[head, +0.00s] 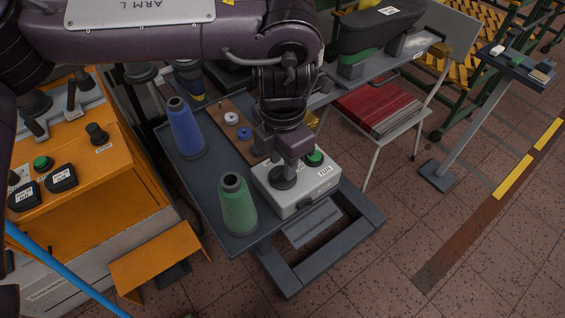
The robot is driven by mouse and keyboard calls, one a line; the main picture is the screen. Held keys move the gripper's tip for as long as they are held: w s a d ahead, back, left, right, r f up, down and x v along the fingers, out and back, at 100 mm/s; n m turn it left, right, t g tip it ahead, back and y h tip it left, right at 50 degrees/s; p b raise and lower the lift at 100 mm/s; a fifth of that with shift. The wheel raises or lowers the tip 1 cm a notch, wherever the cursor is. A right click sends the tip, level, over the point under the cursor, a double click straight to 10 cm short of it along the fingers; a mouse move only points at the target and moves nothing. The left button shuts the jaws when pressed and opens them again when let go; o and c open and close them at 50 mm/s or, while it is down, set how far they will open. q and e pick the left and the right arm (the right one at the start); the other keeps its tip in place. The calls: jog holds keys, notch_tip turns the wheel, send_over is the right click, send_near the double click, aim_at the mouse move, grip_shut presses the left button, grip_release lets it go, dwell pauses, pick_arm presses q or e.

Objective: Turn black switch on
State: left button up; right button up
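A light grey control box (310,190) with labels and a green button (314,158) stands on the front of the blue-grey table. A dark round knob, apparently the black switch (282,182), sits on the box's top at the left. My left gripper (287,168) points down from above, right over this knob and very close to it or touching it. Its fingers and the knob overlap, so I cannot tell whether they are closed on it. The knob's setting is hidden. My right gripper is not in view.
A green cone (238,208) stands close left of the box, with a blue cone (185,130) behind. A brown board (226,112) with small spools lies behind the box. An orange machine (90,180) with its own buttons is at left.

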pick_arm(q)
notch_tip(320, 180, up, 6)
dwell(0.6)
